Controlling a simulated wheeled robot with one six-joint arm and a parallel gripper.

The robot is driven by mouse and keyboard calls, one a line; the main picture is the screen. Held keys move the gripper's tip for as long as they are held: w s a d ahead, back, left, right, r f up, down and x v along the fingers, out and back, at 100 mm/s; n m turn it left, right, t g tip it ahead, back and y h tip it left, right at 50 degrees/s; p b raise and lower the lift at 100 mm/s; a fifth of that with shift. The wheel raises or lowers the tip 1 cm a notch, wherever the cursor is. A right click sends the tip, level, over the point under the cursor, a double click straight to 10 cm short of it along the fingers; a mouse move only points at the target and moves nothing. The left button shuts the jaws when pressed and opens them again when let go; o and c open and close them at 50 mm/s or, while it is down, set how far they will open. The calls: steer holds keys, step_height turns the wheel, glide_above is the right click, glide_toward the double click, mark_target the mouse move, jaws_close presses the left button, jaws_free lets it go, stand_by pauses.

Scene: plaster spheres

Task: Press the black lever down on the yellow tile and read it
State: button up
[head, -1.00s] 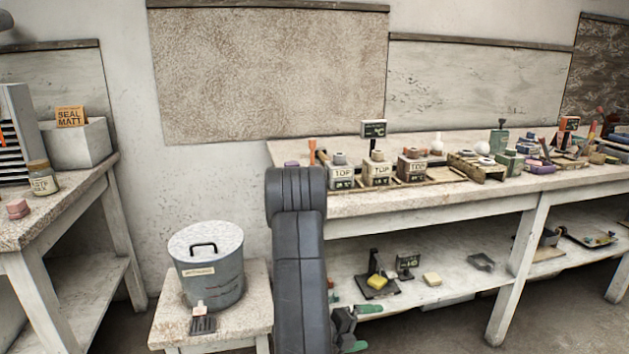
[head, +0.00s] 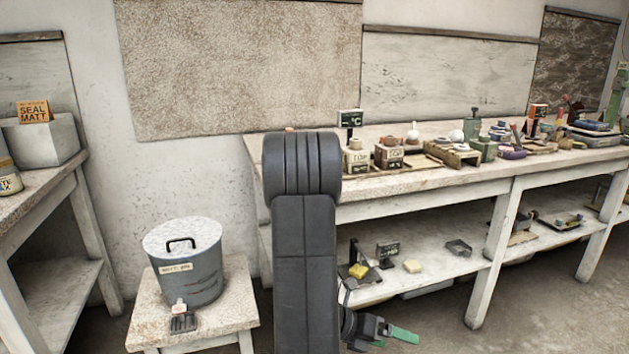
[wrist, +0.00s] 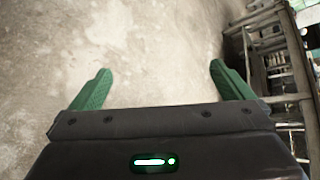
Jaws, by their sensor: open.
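A yellow tile (head: 358,271) sits at the foot of a small black stand (head: 354,248) on the lower shelf of the long bench. The black lever cannot be told apart from the stand at this size. A small dark sign or display (head: 387,251) stands just to its right; its text is too small to read. My gripper (head: 400,338) is low in the head view, in front of the shelf and apart from the stand. In the wrist view my gripper (wrist: 160,72) has its green fingers wide apart with nothing between them, over bare floor.
A lidded grey bucket (head: 187,262) is on a stool at left. The benchtop above holds several tools and blocks.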

steer(key=s+a+f+m+g+y+b, duration=0.1)
steer(key=s+m+y, duration=0.4)
steer(key=s+m, duration=0.5)
steer(key=shift+s+f+m+g+b, duration=0.2)
steer(key=shift+s+m+g+b, duration=0.2)
steer(key=shift+m+g+b, duration=0.8)
steer(key=shift+a+m+t, duration=0.1)
steer(key=shift+m+t, duration=0.2)
steer(key=shift+t, duration=0.1)
